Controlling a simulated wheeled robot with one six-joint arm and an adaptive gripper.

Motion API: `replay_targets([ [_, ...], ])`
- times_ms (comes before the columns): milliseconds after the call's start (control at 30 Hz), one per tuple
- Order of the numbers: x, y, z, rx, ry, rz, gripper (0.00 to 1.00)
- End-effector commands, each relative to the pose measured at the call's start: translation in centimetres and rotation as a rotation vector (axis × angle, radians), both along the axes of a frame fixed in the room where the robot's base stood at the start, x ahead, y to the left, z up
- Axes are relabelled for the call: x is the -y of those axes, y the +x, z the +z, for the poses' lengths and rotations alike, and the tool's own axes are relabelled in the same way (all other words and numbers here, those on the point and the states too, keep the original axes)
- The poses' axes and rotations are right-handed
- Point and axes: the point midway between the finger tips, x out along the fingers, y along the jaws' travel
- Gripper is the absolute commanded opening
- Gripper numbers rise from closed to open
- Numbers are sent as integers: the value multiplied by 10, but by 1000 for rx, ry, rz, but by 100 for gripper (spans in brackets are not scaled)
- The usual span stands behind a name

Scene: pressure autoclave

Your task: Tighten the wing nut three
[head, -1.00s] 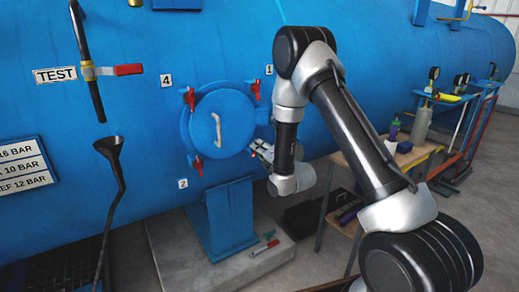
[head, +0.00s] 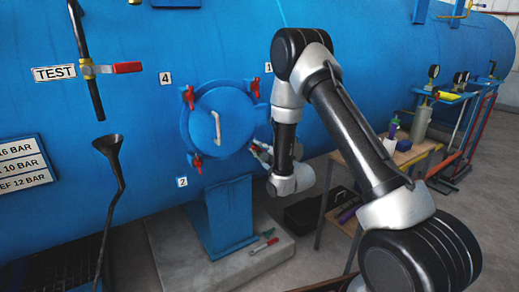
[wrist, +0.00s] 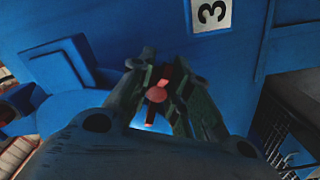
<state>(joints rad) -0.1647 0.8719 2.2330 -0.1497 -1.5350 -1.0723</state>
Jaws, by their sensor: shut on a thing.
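The round blue hatch (head: 225,125) with a pale handle is closed on the blue tank. In the wrist view, my gripper (wrist: 160,88) is shut on a red wing nut (wrist: 156,94) close to the label 3 (wrist: 211,14). The fingers stand on either side of the nut. In the head view my gripper (head: 262,152) is at the hatch's lower right rim, and the nut there is hidden by it. Other red wing nuts show at the upper left (head: 188,97), upper right (head: 254,88) and lower left (head: 197,163) of the hatch.
A blue support (head: 222,215) stands under the hatch on a concrete plinth, where a red-handled tool (head: 264,245) lies. A wooden table (head: 365,160) with bottles is to the right. A black funnel (head: 110,150) and a red-handled valve (head: 127,67) are to the left.

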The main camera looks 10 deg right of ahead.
Motion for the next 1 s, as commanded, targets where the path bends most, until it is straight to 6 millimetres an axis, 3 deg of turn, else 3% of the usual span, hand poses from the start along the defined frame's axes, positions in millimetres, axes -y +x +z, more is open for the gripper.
replay_targets([
  [1000, -7, -2, -6, -283, 867, -1, 0],
])
